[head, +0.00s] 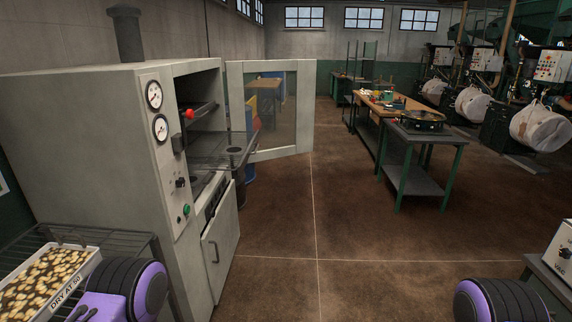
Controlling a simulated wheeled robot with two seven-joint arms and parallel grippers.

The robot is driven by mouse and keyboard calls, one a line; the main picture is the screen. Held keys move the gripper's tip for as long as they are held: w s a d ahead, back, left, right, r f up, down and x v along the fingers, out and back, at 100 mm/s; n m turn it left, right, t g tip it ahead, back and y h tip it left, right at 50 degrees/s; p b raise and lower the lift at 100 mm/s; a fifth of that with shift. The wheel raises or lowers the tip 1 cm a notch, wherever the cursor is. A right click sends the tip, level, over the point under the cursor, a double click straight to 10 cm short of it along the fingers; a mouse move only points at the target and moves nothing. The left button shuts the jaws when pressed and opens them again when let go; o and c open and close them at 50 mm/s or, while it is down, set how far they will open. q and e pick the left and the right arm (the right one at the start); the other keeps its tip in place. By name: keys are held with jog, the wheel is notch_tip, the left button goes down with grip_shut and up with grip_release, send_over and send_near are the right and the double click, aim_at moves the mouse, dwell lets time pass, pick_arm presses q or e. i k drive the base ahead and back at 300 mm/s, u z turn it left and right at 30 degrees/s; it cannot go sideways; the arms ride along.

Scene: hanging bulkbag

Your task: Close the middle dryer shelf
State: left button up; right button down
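The dryer (120,140) is a large pale grey cabinet on the left. Its glass-windowed door (305,110) stands wide open to the right. The middle dryer shelf (225,150), a dark wire rack, sticks out of the opening toward the door. An upper shelf (203,108) sits higher, inside the opening. The inner ends of the shelves are hidden by the control panel side. Purple and black parts of my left arm show at lower left, and of my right arm at lower right. Neither gripper's fingertips can be made out, and both arms are well apart from the shelf.
A red knob (190,114) is by the opening. A lower cabinet door (220,240) stands slightly ajar. A tray of pale pieces labelled "DRY AT 50" (45,280) lies on a wire rack at lower left. A green-legged table (420,160) stands right of centre. The middle floor is clear.

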aim_at(229, 149)
jog(key=z, duration=0.4)
jog(key=i, duration=0.9)
jog(key=u, duration=0.45)
jog(key=i, duration=0.7)
jog(key=u, duration=0.7)
